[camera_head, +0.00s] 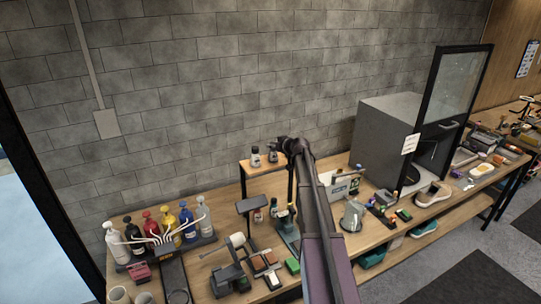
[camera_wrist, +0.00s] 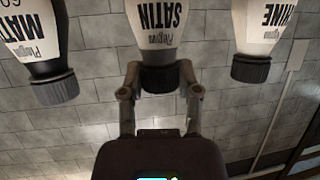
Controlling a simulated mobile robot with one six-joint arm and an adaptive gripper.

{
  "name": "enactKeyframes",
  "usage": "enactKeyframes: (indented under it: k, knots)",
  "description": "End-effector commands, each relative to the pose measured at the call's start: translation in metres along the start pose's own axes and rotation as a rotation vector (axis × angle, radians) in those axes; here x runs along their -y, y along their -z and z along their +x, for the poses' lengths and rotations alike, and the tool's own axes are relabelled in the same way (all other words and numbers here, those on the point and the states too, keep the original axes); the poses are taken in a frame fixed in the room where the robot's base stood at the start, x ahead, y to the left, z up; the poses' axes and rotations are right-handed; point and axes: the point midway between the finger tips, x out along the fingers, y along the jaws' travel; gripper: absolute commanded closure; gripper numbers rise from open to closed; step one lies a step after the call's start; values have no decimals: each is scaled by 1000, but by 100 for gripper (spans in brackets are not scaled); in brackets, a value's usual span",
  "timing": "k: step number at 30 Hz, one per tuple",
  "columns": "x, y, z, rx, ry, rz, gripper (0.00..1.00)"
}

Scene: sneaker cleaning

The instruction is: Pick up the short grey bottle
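The middle one, marked SATIN (camera_wrist: 163,18), lies straight ahead of my gripper (camera_wrist: 160,70). One finger is on each side of its dark cap, spread apart; whether they touch it is unclear. The MATTE bottle (camera_wrist: 25,35) is on the left and the SHINE bottle (camera_wrist: 262,30) on the right, both outside the fingers. In the head view two bottles (camera_head: 255,157) (camera_head: 272,156) stand on a small raised wooden shelf (camera_head: 262,168); my gripper (camera_head: 284,145) is at its right end and hides any third bottle.
Several coloured pump bottles (camera_head: 167,222) stand at the left of the bench. A grey cabinet (camera_head: 384,138) with an open glass door is at the right. Brushes, a metal jug (camera_head: 352,215) and a shoe (camera_head: 433,194) crowd the bench. A block wall is behind the shelf.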

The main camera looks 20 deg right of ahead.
Motion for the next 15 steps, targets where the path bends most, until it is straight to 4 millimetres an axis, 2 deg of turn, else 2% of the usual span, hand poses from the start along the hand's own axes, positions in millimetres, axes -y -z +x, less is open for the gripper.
enactKeyframes:
  k: [15]
  knots:
    - [0, 2, -1, 1, 1, -1, 100]
